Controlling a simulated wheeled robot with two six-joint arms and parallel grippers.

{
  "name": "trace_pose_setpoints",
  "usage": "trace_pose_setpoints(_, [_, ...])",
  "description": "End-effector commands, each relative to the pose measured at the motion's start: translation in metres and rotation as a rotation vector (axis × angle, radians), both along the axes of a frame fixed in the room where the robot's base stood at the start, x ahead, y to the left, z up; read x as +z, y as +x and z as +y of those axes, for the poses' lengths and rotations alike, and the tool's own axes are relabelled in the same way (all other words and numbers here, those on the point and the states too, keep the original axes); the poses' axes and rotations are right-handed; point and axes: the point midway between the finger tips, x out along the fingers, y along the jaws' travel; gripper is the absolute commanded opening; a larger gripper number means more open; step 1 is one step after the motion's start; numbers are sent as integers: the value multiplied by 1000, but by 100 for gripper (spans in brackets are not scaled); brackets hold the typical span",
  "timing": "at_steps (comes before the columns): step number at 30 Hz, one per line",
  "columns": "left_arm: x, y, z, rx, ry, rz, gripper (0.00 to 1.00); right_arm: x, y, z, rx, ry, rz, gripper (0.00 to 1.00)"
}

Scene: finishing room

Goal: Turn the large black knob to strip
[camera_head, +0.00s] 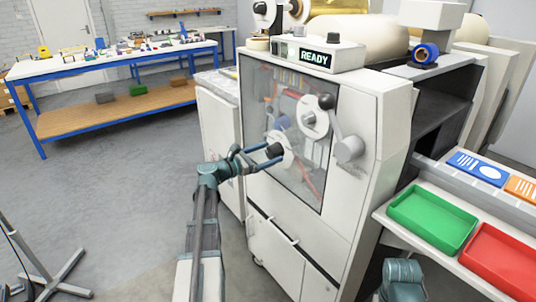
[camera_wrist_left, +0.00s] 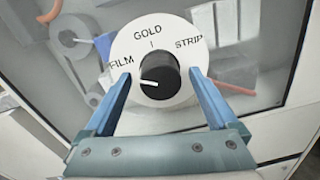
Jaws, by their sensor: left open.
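The large black knob (camera_wrist_left: 160,72) sits at the centre of a round white dial (camera_wrist_left: 178,33) marked FILM, GOLD and STRIP. Its white pointer line points left, nearest the FILM side and a little below that word. In the head view the black knob (camera_head: 274,150) is on the machine's glass front. My left gripper (camera_head: 256,157) is in front of it, open. In the left wrist view its two blue fingers (camera_wrist_left: 161,80) stand either side of the knob, with gaps visible; I cannot tell how deep they reach.
The white machine (camera_head: 362,110) carries a READY display (camera_head: 315,58) on top. A lever with a black ball (camera_head: 326,101) is beside the knob. A green tray (camera_head: 432,218) and a red tray (camera_head: 500,262) lie right.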

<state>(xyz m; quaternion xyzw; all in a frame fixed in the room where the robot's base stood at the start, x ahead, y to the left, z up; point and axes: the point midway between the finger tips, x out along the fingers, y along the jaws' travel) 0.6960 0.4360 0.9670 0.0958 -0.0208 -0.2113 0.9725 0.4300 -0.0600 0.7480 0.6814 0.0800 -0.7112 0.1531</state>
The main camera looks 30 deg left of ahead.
Motion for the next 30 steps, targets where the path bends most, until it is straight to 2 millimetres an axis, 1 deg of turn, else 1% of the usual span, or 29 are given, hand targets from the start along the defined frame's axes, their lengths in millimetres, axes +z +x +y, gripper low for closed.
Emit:
trace_pose_setpoints(6, [0,0,0,0,0,0,92,0,0,0,0,0,0,50])
trace_pose_setpoints(7, [0,0,0,0,0,0,89,0,0,0,0,0,0,50])
trace_pose_setpoints(11, [0,0,0,0,0,0,65,0,0,0,0,0,0,50])
trace_pose_setpoints(12, [0,0,0,0,0,0,58,0,0,0,0,0,0,50])
trace_pose_setpoints(14, [0,0,0,0,0,0,47,0,0,0,0,0,0,50])
trace_pose_setpoints(15, [0,0,0,0,0,0,40,0,0,0,0,0,0,50])
trace_pose_setpoints(17, [0,0,0,0,0,0,29,0,0,0,0,0,0,50])
trace_pose_setpoints(18, [0,0,0,0,0,0,22,0,0,0,0,0,0,50])
trace_pose_setpoints(21, [0,0,0,0,0,0,7,0,0,0,0,0,0,50])
trace_pose_setpoints(26, [0,0,0,-1,10,-3,7,0,0,0,0,0,0,50])
trace_pose_setpoints(30, [0,0,0,-1,49,-20,7,1,0,0,0,0,0,50])
